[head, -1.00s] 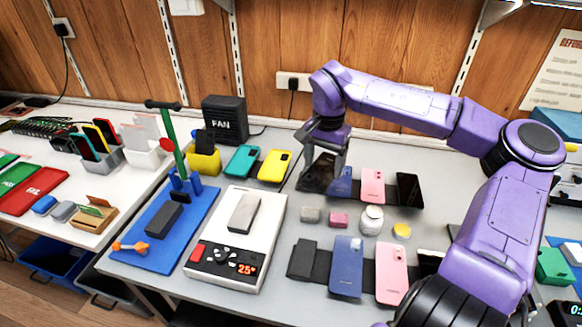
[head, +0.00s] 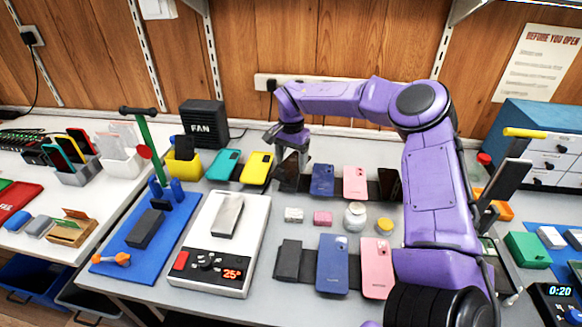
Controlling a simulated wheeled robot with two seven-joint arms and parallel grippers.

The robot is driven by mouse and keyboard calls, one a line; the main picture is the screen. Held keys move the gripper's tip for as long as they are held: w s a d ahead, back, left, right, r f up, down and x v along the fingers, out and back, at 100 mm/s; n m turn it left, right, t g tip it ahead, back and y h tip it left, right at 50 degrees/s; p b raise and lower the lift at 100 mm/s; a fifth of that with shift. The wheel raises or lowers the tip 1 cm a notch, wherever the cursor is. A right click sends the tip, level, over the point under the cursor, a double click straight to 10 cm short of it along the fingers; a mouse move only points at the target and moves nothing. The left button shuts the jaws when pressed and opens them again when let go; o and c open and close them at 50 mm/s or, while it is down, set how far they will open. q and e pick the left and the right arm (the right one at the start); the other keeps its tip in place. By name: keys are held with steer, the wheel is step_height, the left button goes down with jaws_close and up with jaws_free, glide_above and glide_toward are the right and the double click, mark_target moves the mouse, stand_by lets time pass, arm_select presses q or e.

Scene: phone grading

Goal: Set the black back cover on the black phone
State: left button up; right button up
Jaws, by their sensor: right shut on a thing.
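My right gripper (head: 289,160) reaches in from the right to the left end of the back row of phones. It points down and is shut on a dark flat piece, which looks like the black back cover (head: 287,177). The piece is low over that end of the row; the fingers partly hide it. I cannot tell it apart from any black phone beneath, or whether they touch. A blue phone (head: 322,180) and a pink one (head: 355,182) lie to its right, then a glossy black one (head: 390,184). My left gripper is not in view.
Small jars and blocks (head: 322,218) lie between the rows. A heating plate (head: 219,244) and a fan (head: 203,124) stand left.

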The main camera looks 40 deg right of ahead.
mark_target(291, 164)
steer(key=shift+w+d+f, duration=0.3)
steer(key=shift+w+f, duration=0.05)
steer(key=shift+f, duration=0.25)
step_height(291, 164, down, 3)
steer(key=shift+w+f, duration=0.1)
steer(key=shift+f, duration=0.1)
steer(key=o, duration=1)
step_height(291, 164, up, 12)
steer(key=shift+r, duration=0.15)
steer(key=shift+r, duration=0.1)
